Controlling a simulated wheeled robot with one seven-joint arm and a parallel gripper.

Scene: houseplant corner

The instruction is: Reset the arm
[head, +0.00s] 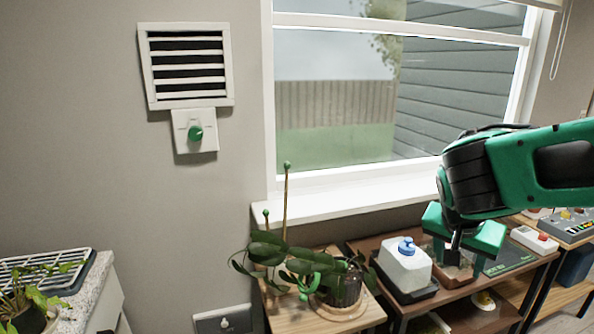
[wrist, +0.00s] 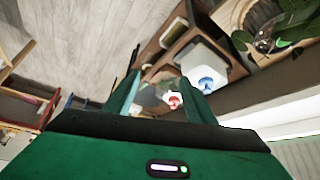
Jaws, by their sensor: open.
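My gripper (head: 464,246) hangs at the right of the head view, pointing down over the wooden bench (head: 478,303). Its two green fingers are apart with nothing held between them. In the wrist view the fingers of my gripper (wrist: 160,88) are spread, and a small white thing with a red top (wrist: 173,101) shows beyond the gap. A white box with a blue knob (head: 405,268) stands on a dark tray just left of the gripper; it also shows in the wrist view (wrist: 207,72). The fingers partly hide a small brownish item on the bench.
A potted orchid (head: 345,285) with stakes stands on a wooden stand left of the bench. A window sill (head: 350,203) runs behind. A white box with a red button (head: 534,239) is to the right. A leafy plant (head: 28,298) is at the lower left.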

